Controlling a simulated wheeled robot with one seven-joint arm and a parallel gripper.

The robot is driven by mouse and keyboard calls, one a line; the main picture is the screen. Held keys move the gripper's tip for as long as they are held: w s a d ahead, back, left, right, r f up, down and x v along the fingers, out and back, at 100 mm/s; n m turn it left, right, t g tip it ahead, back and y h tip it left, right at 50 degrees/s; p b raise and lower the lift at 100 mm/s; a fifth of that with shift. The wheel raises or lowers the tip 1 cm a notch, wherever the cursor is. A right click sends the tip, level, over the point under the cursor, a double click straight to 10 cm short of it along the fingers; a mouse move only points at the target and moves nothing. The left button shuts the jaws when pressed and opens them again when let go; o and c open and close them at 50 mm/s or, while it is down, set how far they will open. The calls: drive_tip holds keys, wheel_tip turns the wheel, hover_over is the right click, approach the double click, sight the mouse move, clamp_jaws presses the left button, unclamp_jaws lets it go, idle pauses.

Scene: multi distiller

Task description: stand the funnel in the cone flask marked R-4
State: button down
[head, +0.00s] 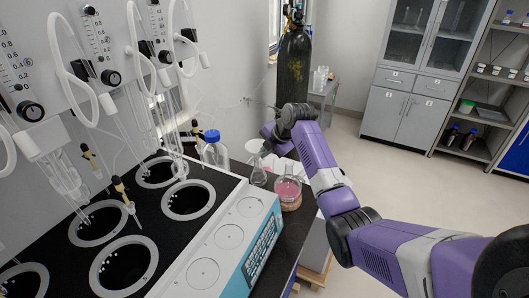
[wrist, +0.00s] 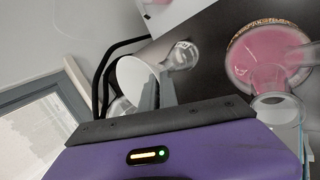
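The white funnel (wrist: 135,76) is at the fingertips of my gripper (wrist: 159,92) in the wrist view, its wide mouth facing left there. The fingers look closed on its side with a narrow gap. In the head view the funnel (head: 254,146) is just above a clear cone flask (head: 259,174), close under my gripper. This flask also shows in the wrist view (wrist: 183,54), to the right of the funnel. I cannot tell whether the funnel's stem is inside the flask's neck. No R-4 mark is readable.
A flask of pink liquid (head: 289,190) stands on a cork ring close to the right. A blue-capped bottle (head: 215,151) is to the left. The multi distiller (head: 228,236), with hanging glassware and tubes, fills the left side. The floor at right is open.

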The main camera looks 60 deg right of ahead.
drive_tip(key=shift+f, duration=0.3)
drive_tip(key=c, duration=1.6)
unclamp_jaws()
drive_tip(key=shift+o, duration=0.2)
drive_tip(key=shift+r, duration=0.1)
drive_tip(key=b+v, duration=0.1)
drive_tip(key=v, duration=0.6)
drive_tip(key=shift+s+r, duration=0.25)
drive_tip(key=shift+a, duration=0.1)
